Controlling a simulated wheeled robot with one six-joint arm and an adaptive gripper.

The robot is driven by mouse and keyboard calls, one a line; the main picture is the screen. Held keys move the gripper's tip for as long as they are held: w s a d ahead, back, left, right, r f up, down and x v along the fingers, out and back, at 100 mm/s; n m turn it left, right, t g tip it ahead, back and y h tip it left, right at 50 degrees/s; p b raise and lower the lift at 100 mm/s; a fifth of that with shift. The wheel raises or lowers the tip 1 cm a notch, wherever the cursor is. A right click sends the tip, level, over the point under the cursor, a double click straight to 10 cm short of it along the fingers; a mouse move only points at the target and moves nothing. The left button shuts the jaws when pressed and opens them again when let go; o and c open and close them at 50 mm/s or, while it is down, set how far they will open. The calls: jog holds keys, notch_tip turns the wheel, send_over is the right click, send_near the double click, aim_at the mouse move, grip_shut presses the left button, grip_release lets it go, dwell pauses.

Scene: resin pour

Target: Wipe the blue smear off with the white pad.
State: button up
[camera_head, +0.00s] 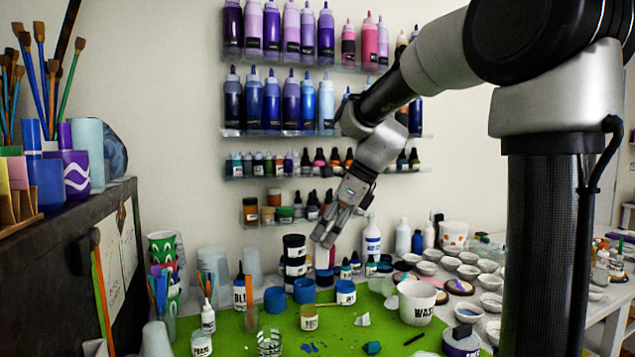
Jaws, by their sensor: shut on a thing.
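My gripper (328,232) hangs in the air over the back of the green mat (385,336), in front of the wall shelves. Its fingers point down and to the left. It is shut on a small pale thing at its fingertips, apparently the white pad; its outline is hard to tell from the grey fingers. Small blue marks (310,348), apparently the blue smear, lie on the mat near the front edge of the picture, well below my gripper. A teal lump (372,348) lies to their right.
Stacked black-lidded jars (294,252) stand just left of my gripper. A jar (308,318), a clear cup (270,343) and a white waste cup (417,302) stand around the mat. Several small bowls (468,271) fill the right. A dark cabinet (60,270) bounds the left.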

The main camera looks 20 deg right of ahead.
notch_tip(320, 180, down, 16)
jog(key=n+g, duration=0.2)
jog(key=n, duration=0.3)
jog(key=shift+s+d+y, duration=0.2)
jog(key=shift+s+y, duration=0.05)
jog(key=shift+y, duration=0.15)
jog(key=shift+r, duration=0.1)
